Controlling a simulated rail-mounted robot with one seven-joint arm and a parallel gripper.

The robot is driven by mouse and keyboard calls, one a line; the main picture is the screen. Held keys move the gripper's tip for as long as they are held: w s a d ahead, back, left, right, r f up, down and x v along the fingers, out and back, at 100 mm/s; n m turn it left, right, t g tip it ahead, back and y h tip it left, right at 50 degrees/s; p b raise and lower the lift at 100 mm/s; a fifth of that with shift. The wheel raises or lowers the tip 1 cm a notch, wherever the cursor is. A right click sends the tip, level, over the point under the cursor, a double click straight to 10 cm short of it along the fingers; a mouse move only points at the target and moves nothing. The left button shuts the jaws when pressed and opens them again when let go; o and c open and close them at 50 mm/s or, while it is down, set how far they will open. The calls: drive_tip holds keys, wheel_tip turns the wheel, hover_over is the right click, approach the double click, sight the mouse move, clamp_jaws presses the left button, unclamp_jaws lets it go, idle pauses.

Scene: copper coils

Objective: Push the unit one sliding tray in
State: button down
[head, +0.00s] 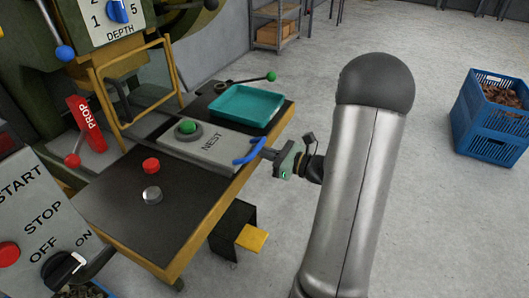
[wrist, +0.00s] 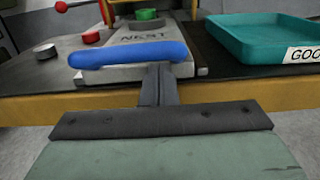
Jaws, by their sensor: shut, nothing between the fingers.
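The sliding tray (head: 200,148) is a grey plate marked NEST, lying on the dark machine table with a blue handle (head: 249,151) at its front edge. A green round piece (head: 187,126) sits in a ring at its far part. In the wrist view the tray (wrist: 178,34) lies straight ahead, with the blue handle (wrist: 120,56) across its front. My gripper (head: 265,151) is shut and empty, its fingertips (wrist: 158,72) right at the handle's near side, right of its middle. I cannot tell whether they touch it.
A teal tray (head: 248,104) stands right of the sliding tray, near a green-knobbed lever (head: 271,76). A red disc (head: 151,165) and a grey disc (head: 152,195) lie on the left of the table. A yellow pedal (head: 252,238) is below. A blue crate (head: 490,140) stands far right on open floor.

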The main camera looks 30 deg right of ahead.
drive_tip(key=x, duration=0.4)
drive_tip(key=shift+w+a, duration=0.2)
drive_tip(key=shift+w, duration=0.05)
drive_tip(key=p+v, duration=0.2)
drive_tip(key=v, duration=1.2)
drive_tip(key=g+h+p, duration=0.2)
drive_tip(key=g+p, duration=0.1)
drive_tip(key=p, duration=0.8)
approach(248, 145)
drive_tip(key=x, duration=0.3)
drive_tip(key=a+x, duration=0.1)
drive_tip(key=x, duration=0.2)
drive_tip(key=s+b+x, duration=0.1)
drive_tip(key=x, duration=0.2)
drive_tip(key=shift+a, duration=0.15)
drive_tip(key=shift+w+a, duration=0.3)
drive_tip(key=shift+w, duration=0.2)
